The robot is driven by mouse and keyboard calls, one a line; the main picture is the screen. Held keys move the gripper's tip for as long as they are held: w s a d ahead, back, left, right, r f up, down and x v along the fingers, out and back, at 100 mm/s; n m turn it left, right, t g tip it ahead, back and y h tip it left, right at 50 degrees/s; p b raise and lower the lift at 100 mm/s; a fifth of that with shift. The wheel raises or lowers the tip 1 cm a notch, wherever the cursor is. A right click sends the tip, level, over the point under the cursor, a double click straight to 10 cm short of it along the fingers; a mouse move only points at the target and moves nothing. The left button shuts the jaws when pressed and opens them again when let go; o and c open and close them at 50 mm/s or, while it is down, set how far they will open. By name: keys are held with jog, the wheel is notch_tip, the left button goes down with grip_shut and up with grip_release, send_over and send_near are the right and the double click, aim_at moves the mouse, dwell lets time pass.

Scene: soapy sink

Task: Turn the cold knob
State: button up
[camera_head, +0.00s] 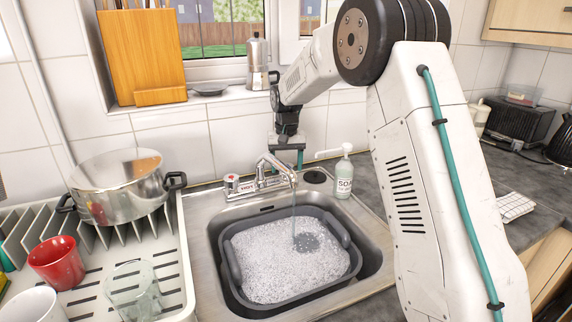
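The chrome tap (275,170) stands behind the sink, and a thin stream of water runs from its spout into the basin. A knob with a red mark (231,181) is at its left end. The cold knob cannot be made out; the tap's right end is largely hidden by the spout and my gripper. My gripper (286,157) points down just behind and above the spout, close to the tap's right side. Its fingers look spread apart, with nothing visible between them. Whether it touches the tap cannot be told.
A grey tub (234,267) of suds sits in the metal sink (203,243). A soap bottle (343,176) stands close right of the tap. A pot (118,190), red cup (57,262) and glass (133,288) are on the drying rack at left. A moka pot (257,62) is on the sill.

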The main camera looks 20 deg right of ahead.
notch_tip(320, 180, up, 8)
jog(key=shift+f, duration=0.1)
dwell(0.6)
jog(key=s+a+r, duration=0.2)
jog(key=s+r, duration=0.6)
jog(key=s, duration=0.5)
jog(key=s+a+n+t, duration=0.1)
jog(key=s+n, duration=0.1)
jog(key=s, duration=2)
jog(key=shift+s+a, duration=0.2)
jog(key=shift+s, duration=0.2)
jog(key=shift+o, duration=1.2)
jog(key=s+f+n, duration=0.1)
jog(key=s+f, duration=0.4)
jog(key=s, duration=0.5)
jog(key=shift+s+a, duration=0.25)
jog(key=shift+s, duration=0.05)
jog(key=shift+o, duration=1)
jog(key=shift+s+f, duration=0.1)
jog(key=shift+s, duration=0.05)
